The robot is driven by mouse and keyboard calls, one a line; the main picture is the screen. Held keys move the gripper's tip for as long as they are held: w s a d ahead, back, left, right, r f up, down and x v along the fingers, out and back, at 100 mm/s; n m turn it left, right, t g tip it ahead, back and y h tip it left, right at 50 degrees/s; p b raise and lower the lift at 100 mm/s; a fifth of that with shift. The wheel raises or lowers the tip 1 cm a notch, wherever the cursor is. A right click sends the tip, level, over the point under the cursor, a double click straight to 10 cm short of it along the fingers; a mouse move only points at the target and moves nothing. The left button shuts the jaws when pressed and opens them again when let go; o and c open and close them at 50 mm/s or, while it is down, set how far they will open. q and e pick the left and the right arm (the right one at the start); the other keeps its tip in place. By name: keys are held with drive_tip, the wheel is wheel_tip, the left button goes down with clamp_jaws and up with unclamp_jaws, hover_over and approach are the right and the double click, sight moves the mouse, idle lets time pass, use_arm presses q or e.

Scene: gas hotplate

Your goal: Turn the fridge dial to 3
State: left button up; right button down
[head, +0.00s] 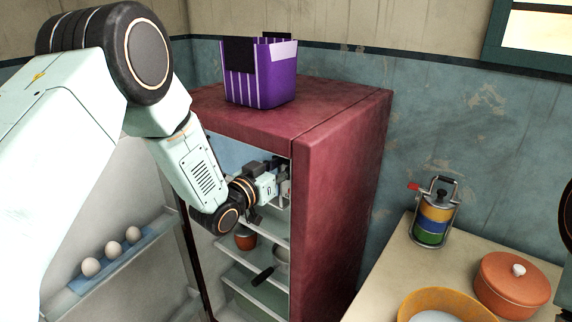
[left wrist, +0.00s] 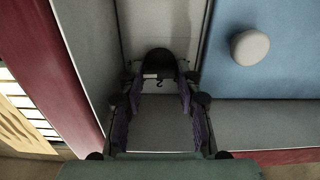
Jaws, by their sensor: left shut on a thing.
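The red fridge (head: 340,190) stands open. My left arm reaches into its upper part, and my left gripper (head: 282,178) is at the inside there. In the left wrist view the black fridge dial (left wrist: 158,62) sits on a grey housing. The fingers of my left gripper (left wrist: 158,92) are on both sides of the dial and shut on it. A mark like a 2 shows near the dial's lower edge; other marks cannot be made out. In the head view the dial is hidden by the gripper. My right gripper is not in view.
A purple striped box (head: 262,75) stands on the fridge. Eggs (head: 112,250) sit in the open door's rack. Shelves below my arm hold an orange-brown pot (head: 245,240) and a dark-handled pan (head: 281,258). A round white knob-like thing (left wrist: 250,46) is beside the dial housing.

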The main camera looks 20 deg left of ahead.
use_arm(q)
drive_tip(key=n, duration=0.3)
drive_tip(key=shift+n, duration=0.3)
drive_tip(key=n, duration=0.3)
drive_tip(key=shift+a+n, duration=0.1)
drive_tip(key=shift+n, duration=0.3)
drive_tip(key=n, duration=0.6)
drive_tip(key=shift+a+f, duration=0.1)
drive_tip(key=n, duration=0.6)
drive_tip(key=shift+f+n, duration=0.15)
drive_tip(key=shift+n, duration=0.15)
drive_tip(key=n, duration=0.6)
drive_tip(key=shift+p, duration=0.3)
drive_tip(key=shift+n, duration=0.3)
drive_tip(key=o, duration=0.9)
drive_tip(key=shift+w, duration=0.1)
drive_tip(key=shift+f, duration=0.1)
